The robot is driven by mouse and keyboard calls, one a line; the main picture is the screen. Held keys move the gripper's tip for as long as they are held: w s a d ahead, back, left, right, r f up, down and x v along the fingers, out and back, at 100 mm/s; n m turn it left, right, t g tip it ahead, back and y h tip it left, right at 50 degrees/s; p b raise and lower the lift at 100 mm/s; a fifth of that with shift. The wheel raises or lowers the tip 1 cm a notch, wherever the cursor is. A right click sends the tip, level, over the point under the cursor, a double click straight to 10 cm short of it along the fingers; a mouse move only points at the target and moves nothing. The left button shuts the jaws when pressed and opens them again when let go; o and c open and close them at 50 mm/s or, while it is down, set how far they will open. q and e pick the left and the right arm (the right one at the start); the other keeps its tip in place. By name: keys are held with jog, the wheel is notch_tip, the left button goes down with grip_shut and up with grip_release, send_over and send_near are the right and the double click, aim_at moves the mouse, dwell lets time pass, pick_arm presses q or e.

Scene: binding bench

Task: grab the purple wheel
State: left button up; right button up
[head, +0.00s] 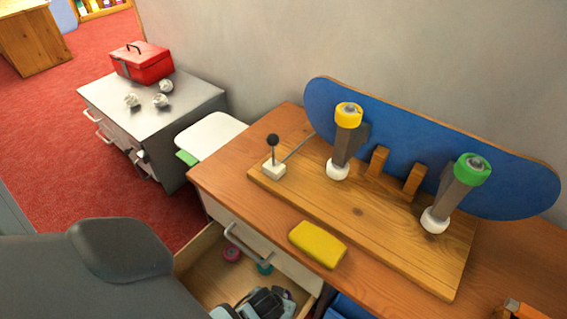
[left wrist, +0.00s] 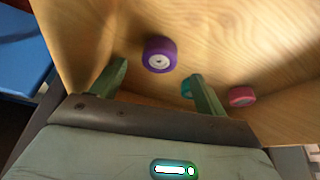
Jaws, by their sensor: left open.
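The purple wheel (left wrist: 160,54) lies on the floor of the open wooden drawer (left wrist: 240,50) in the left wrist view. It sits just beyond the gap between the fingers of my left gripper (left wrist: 158,72), which are apart and empty. A teal wheel (left wrist: 186,88) is partly hidden behind the right finger, and a pink wheel (left wrist: 241,96) lies farther right. In the head view my left gripper (head: 266,302) is in the drawer (head: 205,272), with the pink wheel (head: 231,254) and teal wheel (head: 264,268) beyond it. I cannot make out the purple wheel there. My right gripper is out of view.
The bench (head: 222,182) above the drawer holds a yellow block (head: 317,243) and a blue skateboard deck (head: 400,130) with wheels on a wooden stand. The drawer front with its handle (head: 245,248) and the drawer walls surround my left gripper. A metal cabinet (head: 185,110) stands at left.

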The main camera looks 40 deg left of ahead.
pick_arm(q)
jog(key=shift+b+x, duration=1.7)
jog(key=shift+x, duration=0.95)
jog(key=shift+s+r, duration=0.1)
jog(key=shift+c, duration=0.7)
jog(key=c, duration=0.9)
pick_arm(e)
notch_tip(320, 180, down, 3)
jog(key=shift+s, duration=0.15)
